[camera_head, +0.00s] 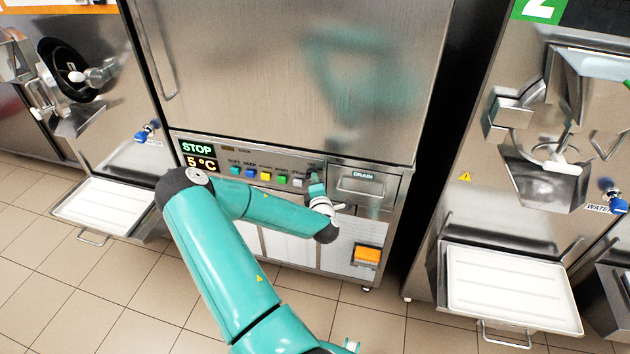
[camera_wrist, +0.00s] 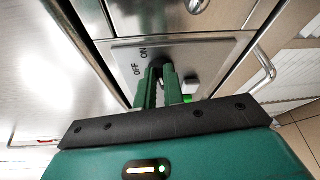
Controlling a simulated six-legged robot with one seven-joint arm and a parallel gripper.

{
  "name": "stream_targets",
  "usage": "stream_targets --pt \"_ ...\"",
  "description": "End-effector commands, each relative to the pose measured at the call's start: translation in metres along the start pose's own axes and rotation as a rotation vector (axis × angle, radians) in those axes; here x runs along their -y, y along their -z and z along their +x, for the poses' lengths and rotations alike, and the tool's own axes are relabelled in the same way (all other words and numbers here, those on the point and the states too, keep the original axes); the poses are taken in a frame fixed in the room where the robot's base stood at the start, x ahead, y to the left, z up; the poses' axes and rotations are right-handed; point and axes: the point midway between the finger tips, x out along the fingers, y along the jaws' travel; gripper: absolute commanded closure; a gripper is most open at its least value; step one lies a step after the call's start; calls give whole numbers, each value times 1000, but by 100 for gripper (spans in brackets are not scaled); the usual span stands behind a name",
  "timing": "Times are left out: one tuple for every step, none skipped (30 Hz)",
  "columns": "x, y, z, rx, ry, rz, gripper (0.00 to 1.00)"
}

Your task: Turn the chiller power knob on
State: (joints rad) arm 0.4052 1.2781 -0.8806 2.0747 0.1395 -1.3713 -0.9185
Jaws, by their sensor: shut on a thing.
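The chiller (camera_head: 290,75) is the tall steel cabinet in the middle of the head view. Its control panel (camera_head: 235,157) has a display reading STOP and 5 °C and a row of coloured buttons. The power knob (camera_wrist: 156,66) is dark and sits between my fingertips in the wrist view, mostly hidden by them. OFF and ON labels show on the panel beside it. My gripper (camera_wrist: 159,76) is shut on the knob. In the head view my gripper (camera_head: 316,188) is at the right end of the button row. The knob's exact angle cannot be told.
A DRAIN drawer (camera_head: 363,184) is just right of my gripper, with an orange-marked box (camera_head: 366,256) below. Freezers stand on both sides, with white trays (camera_head: 108,205) and (camera_head: 512,288) jutting out low. Tiled floor (camera_head: 130,300) lies open in front.

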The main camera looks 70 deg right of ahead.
Motion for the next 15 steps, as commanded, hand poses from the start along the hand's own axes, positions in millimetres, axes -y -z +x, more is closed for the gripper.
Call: stream_targets --pt "1 -1 0 2 -12 31 100" --pt "2 -1 0 1 -20 48 100" --pt "2 0 0 0 -28 70 100" --pt "3 0 0 0 -34 86 100" --pt "3 0 0 0 -41 100 100" --pt "3 0 0 1 -49 117 100" --pt "4 0 0 1 -53 129 100" --pt "4 0 0 1 -57 139 100" --pt "4 0 0 0 -62 151 100" --pt "4 1 0 -1 -66 159 100" --pt "5 1 0 -1 -69 166 100" --pt "5 1 0 -1 -72 175 100" --pt "5 1 0 -2 -74 179 100" --pt "5 1 0 -2 -76 183 100" --pt "5 1 0 -1 -78 187 100"
